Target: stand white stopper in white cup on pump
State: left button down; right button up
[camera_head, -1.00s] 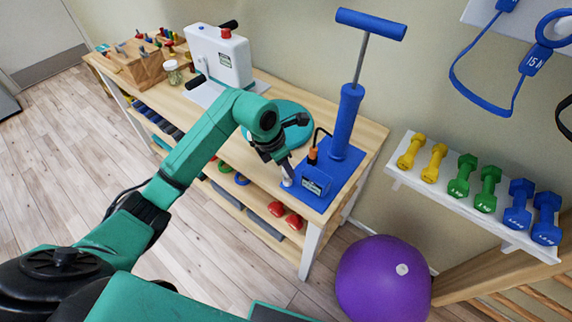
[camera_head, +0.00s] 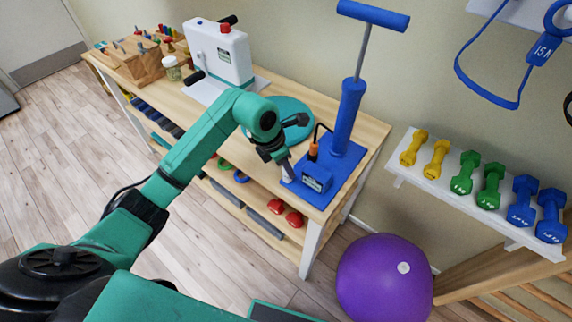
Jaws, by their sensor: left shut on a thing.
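The blue pump (camera_head: 347,118) stands upright at the right end of the wooden table, with a T-shaped handle on top and a flat blue base. The white cup cannot be made out apart from the pale patch at the fingertips. I cannot tell whether stopper and cup touch. My right gripper is not in view.
A white machine (camera_head: 222,55) stands farther left. A dumbbell shelf (camera_head: 447,187) and purple ball (camera_head: 384,276) are at the right.

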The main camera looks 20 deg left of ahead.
pick_arm(q)
jog(key=shift+f+b, duration=0.3)
jog(key=shift+b, duration=0.05)
jog(key=shift+c, duration=2.2)
grip_release()
jog(key=shift+o, duration=0.2)
jog(key=shift+r+p, duration=2.45)
jog(key=shift+r, duration=1.1)
jog(key=shift+f, duration=0.1)
